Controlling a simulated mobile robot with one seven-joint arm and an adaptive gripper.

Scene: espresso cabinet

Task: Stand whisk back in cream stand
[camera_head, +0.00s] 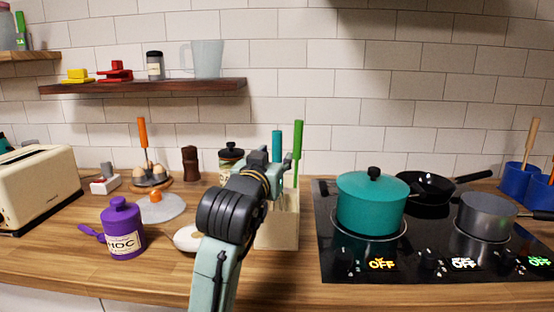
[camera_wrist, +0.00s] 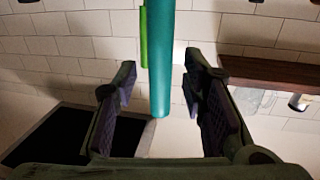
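A cream stand (camera_head: 277,228) stands on the counter left of the cooktop. A teal handle (camera_head: 277,145) and a green handle (camera_head: 298,140) rise upright above it. The teal handle also shows in the wrist view (camera_wrist: 166,70), with the green one beside it. My gripper (camera_head: 264,160) is open, with the end of the teal handle in the gap between its fingers and space visible on both sides. No whisk head is visible, so I cannot tell which handle is the whisk's. My arm hides part of the stand and the teal handle's lower part.
A teal pot (camera_head: 371,205) sits on the cooktop right of the stand. A lidded jar (camera_head: 231,158) is behind my arm. A white rounded object (camera_head: 187,238) and a purple bottle (camera_head: 123,230) are to the left. A wooden shelf (camera_head: 150,87) hangs above.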

